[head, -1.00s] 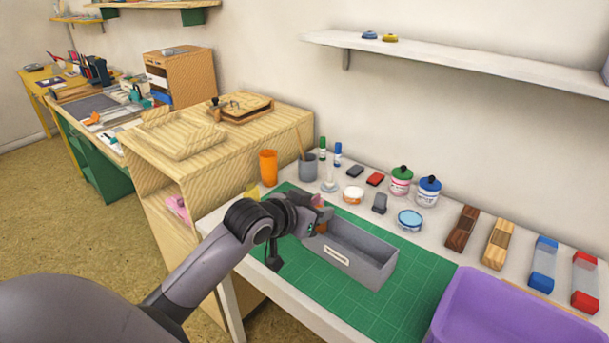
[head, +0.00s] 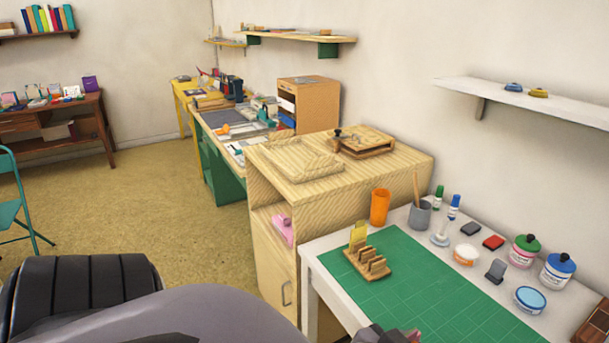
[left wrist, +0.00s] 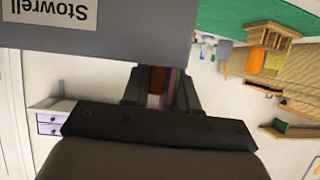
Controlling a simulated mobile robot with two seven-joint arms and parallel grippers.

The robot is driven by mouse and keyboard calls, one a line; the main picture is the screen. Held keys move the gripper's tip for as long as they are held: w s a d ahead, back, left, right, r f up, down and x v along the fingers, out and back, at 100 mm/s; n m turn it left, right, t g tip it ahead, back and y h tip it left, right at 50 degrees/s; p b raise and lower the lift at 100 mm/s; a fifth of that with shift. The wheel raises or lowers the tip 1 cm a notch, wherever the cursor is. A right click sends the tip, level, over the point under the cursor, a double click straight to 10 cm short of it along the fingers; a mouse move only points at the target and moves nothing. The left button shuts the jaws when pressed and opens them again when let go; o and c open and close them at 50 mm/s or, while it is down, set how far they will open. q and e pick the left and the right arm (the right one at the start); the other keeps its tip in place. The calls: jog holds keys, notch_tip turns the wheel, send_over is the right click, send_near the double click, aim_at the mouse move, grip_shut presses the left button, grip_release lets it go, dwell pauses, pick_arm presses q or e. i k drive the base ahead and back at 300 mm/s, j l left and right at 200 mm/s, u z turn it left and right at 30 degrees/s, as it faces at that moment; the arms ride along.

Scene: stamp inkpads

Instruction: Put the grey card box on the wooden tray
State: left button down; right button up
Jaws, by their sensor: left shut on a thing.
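The grey card box (left wrist: 120,35) fills the upper left of the left wrist view, with its "Stowrell" label upside down. My left gripper (left wrist: 160,88) is shut on the box's edge; its fingers show below the box there. In the head view only a bit of my left gripper (head: 392,335) shows at the bottom edge, and the box is out of frame. The shallow wooden tray (head: 318,173) lies on top of the pale wooden cabinet, at its left end, and looks empty. My right gripper is not in view.
A wooden board with a stamp-like tool (head: 362,143) sits behind the tray on the cabinet (head: 400,165). An orange cup (head: 380,207), grey cup (head: 419,215) and wooden card holder (head: 370,263) stand on the white table. The visible green mat (head: 410,290) is otherwise clear.

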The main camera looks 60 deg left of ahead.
aim_at(299, 159)
jog(key=j, duration=0.5)
jog(key=k+j+z, duration=0.1)
jog(key=j, duration=0.35)
jog(key=k+j, duration=0.1)
jog(key=j, duration=0.4)
jog(key=k+j, duration=0.1)
jog(key=j, duration=0.4)
jog(key=k+j+z, duration=0.1)
jog(key=j, duration=0.35)
jog(key=k+j, duration=0.1)
jog(key=j, duration=0.4)
jog(key=k+j+z, duration=0.1)
jog(key=j, duration=0.35)
jog(key=k+j, duration=0.1)
jog(key=j, duration=0.4)
jog(key=i, duration=0.2)
jog(key=j+z, duration=0.05)
